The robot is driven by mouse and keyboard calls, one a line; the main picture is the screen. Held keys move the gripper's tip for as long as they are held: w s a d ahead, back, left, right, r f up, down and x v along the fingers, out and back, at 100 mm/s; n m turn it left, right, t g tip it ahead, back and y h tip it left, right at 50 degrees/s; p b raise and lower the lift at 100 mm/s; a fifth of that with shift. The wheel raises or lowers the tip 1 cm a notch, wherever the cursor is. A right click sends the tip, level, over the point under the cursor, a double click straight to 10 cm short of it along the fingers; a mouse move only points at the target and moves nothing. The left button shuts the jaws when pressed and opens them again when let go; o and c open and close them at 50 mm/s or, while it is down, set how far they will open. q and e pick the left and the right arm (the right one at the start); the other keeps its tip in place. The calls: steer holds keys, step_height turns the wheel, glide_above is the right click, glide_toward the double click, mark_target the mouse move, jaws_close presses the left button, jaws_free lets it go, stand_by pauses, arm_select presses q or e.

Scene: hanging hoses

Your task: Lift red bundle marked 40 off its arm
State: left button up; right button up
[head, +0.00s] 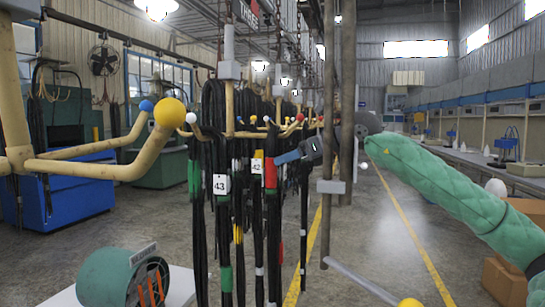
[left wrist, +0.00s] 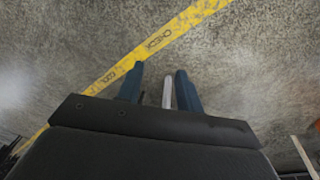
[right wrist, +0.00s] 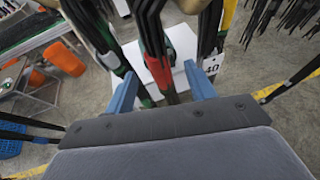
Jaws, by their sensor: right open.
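A black hose bundle with a red band (right wrist: 160,72) hangs between the open fingers of my right gripper (right wrist: 162,90) in the right wrist view. A white tag marked 40 (right wrist: 211,66) hangs beside the right-hand finger, partly hidden by it. I cannot tell whether the fingers touch the bundle. In the head view a red-banded bundle (head: 271,174) hangs just left of my right gripper (head: 280,159). In the left wrist view my left gripper (left wrist: 160,88) has its fingers apart above the floor. A pale bar (left wrist: 167,93) shows between them. The head view does not show this gripper.
Bundles tagged 43 (head: 221,184) and 42 (head: 257,166) hang close by. A cream arm with a yellow ball end (head: 169,112) reaches in from the left. A green drum (head: 112,278) stands at front left. A grey post (head: 328,120) stands near my right gripper.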

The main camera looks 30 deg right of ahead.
mark_target(271, 167)
steer(key=p+x, duration=0.1)
steer(key=x, duration=0.2)
steer(key=p+x, duration=0.2)
steer(key=x, duration=0.1)
steer(key=shift+a+f, duration=0.2)
steer(key=shift+f, duration=0.3)
jaws_close()
arm_select(q)
step_height(271, 167, down, 14)
steer(key=shift+a, duration=0.3)
arm_select(e)
steer(key=shift+r, duration=0.15)
